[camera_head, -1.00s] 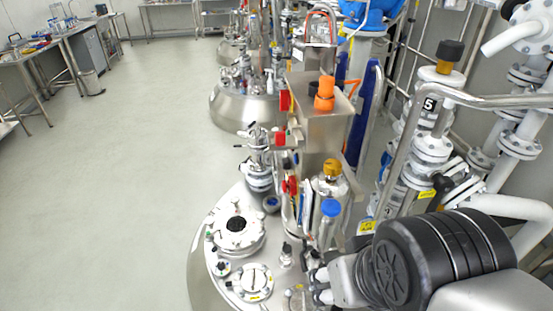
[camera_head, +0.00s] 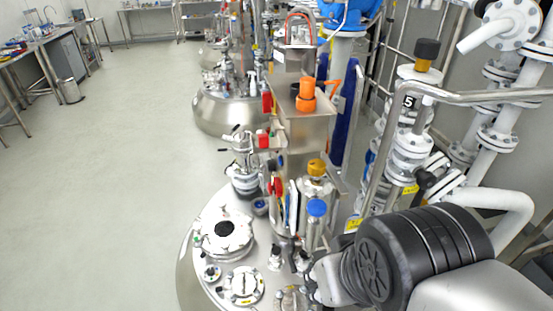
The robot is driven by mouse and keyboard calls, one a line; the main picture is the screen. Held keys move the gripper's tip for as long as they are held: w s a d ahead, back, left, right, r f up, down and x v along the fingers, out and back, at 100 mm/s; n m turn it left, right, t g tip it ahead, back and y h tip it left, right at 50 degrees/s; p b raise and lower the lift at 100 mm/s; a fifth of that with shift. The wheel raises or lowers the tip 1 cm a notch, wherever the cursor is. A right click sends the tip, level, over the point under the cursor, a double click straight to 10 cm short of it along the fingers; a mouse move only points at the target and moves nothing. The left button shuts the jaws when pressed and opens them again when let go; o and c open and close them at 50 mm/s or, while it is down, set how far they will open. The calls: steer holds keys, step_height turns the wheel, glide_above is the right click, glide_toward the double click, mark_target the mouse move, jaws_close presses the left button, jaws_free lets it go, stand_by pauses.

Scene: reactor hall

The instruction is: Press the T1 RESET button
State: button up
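I cannot make out a T1 RESET button or its label in the camera_head view. The nearest steel reactor vessel (camera_head: 202,252) stands at the bottom centre, with a round flanged port and fittings on its lid. A steel box (camera_head: 305,130) with an orange knob (camera_head: 306,92) on top rises behind it, with red parts at its left side. A black arm part of mine fills the lower right and hides what lies behind it. My gripper is not in view.
A second reactor vessel (camera_head: 228,115) stands farther back. White flanged pipes (camera_head: 505,115) and a steel handrail (camera_head: 470,97) crowd the right side. Steel benches (camera_head: 35,45) and a bin (camera_head: 71,91) stand at the far left. The pale floor (camera_head: 110,190) at left is clear.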

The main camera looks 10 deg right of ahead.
jaws_close()
stand_by(1.4)
